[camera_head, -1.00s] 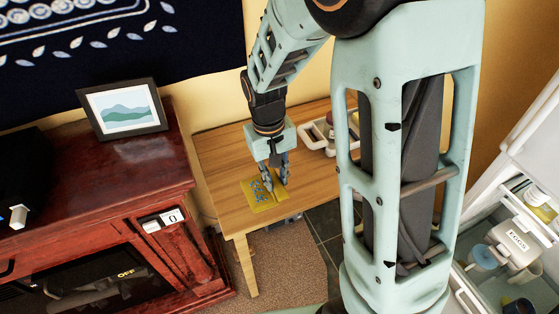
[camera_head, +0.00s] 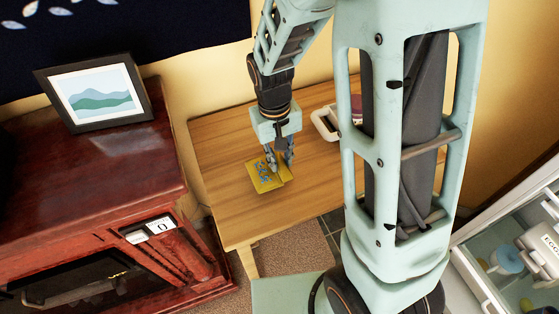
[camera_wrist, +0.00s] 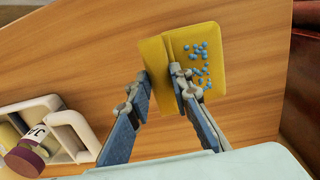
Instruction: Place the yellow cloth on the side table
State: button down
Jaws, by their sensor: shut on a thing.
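The yellow cloth (camera_head: 262,183) has blue dots and a raised fold. It appears over the bare wooden top of the side table (camera_head: 225,150) in the head view. In the wrist view the cloth (camera_wrist: 208,85) spreads out behind my fingers, with the table top (camera_wrist: 90,70) beyond it. My gripper (camera_head: 279,163) points down and is shut on the cloth; in the wrist view the fingers (camera_wrist: 161,75) stand on either side of the fold. I cannot tell whether the cloth's underside touches the table.
A white tray (camera_wrist: 82,125) with a jar (camera_wrist: 25,160) in it stands on the side table; my arm partly hides it in the head view. A red-brown cabinet (camera_head: 90,180) with a picture frame (camera_head: 97,92) is at left. An open fridge (camera_head: 500,285) is at lower right.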

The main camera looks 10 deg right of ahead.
aim_at(280, 161)
jog(key=f+b, duration=0.1)
jog(key=f, duration=0.2)
jog(key=shift+w+b, duration=0.3)
jog(key=shift+b, duration=0.05)
jog(key=shift+s+f+b, duration=0.1)
jog(key=shift+f+b, duration=0.2)
jog(key=shift+b, duration=0.05)
jog(key=c, duration=1.7)
grip_release()
jog(key=shift+c, duration=0.2)
jog(key=r, duration=0.4)
jog(key=r+p, duration=0.1)
jog(key=r, duration=0.7)
jog(key=shift+a+r+p, duration=0.1)
jog(key=shift+a+p, duration=0.2)
jog(key=shift+a, duration=0.1)
